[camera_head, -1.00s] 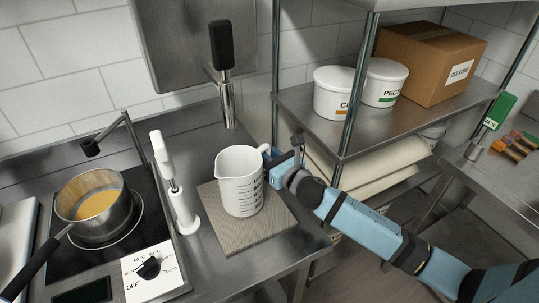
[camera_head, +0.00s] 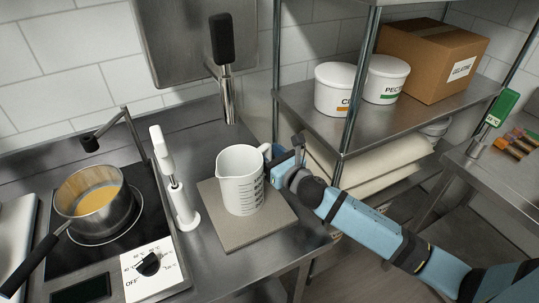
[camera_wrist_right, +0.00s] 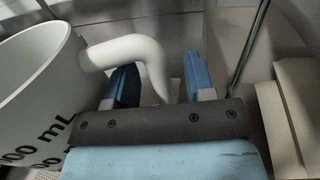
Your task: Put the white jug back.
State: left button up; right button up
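The white jug (camera_head: 238,186) stands upright on a square grey-beige board (camera_head: 232,236) on the steel counter, with its handle toward the right. Dark volume marks show on its side. In the right wrist view the jug's body (camera_wrist_right: 35,90) fills the left side, and its handle (camera_wrist_right: 128,52) curves down between my fingers. My right gripper (camera_head: 275,162) is at the handle from the right. In the wrist view its blue fingers (camera_wrist_right: 161,85) are apart on either side of the handle, with gaps visible. My left gripper is not in view.
A pot (camera_head: 97,205) with orange liquid sits on the hob at left. A white stick-shaped tool (camera_head: 177,188) stands close left of the jug. A steel shelf (camera_head: 310,112) with white tubs and a cardboard box (camera_head: 428,60) rises behind my right arm.

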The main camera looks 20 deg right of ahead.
jog(key=shift+s+d+f, duration=0.1)
jog(key=shift+s+f, duration=0.05)
jog(key=shift+s, duration=0.2)
jog(key=b+v, duration=0.1)
jog(key=v, duration=1.2)
jog(key=shift+b, duration=0.35)
